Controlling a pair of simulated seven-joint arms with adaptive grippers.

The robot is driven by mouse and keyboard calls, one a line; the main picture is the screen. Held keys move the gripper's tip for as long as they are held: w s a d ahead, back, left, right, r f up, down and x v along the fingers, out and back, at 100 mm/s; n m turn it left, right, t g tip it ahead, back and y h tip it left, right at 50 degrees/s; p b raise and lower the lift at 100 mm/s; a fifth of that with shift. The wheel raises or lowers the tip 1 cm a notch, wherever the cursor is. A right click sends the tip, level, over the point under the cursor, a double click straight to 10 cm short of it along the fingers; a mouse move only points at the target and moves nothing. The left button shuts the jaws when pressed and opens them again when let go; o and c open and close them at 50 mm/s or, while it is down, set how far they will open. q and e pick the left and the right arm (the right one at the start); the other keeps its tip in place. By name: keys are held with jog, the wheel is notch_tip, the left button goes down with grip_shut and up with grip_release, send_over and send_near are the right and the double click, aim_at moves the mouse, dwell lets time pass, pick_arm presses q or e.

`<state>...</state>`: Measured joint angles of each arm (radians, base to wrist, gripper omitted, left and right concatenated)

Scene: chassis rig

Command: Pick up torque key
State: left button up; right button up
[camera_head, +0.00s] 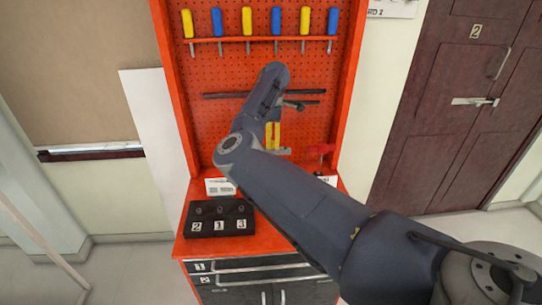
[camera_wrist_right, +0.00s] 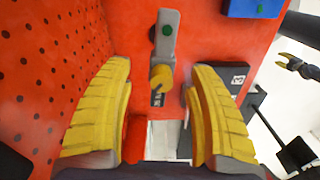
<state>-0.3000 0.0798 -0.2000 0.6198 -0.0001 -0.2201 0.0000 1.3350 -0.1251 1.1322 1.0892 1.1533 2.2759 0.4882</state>
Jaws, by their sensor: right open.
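My right gripper (camera_head: 272,136) is in front of the red pegboard, above the cabinet top, and partly hidden by my arm. In the right wrist view its two yellow fingers (camera_wrist_right: 158,78) are spread apart with nothing held. A grey piece with a green dot and a rounded yellow end (camera_wrist_right: 162,48) lies just beyond the fingertips, roughly centred in the gap. It may be the torque key, but I cannot tell for sure. Yellow fingertips of what seems my left gripper (camera_wrist_right: 291,61) show at the right edge of the wrist view; its opening is unclear.
The red pegboard (camera_head: 215,75) carries a rack of yellow- and blue-handled tools (camera_head: 247,20). A black box (camera_head: 221,217) marked 2, 1, 3 stands on the red cabinet top (camera_head: 225,244). A blue object (camera_wrist_right: 254,8) shows in the wrist view. A brown door (camera_head: 455,130) is at right.

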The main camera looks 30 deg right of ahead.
jog(key=shift+a+f, duration=0.15)
jog(key=shift+f, duration=3.1)
jog(key=shift+o, duration=0.2)
grip_shut()
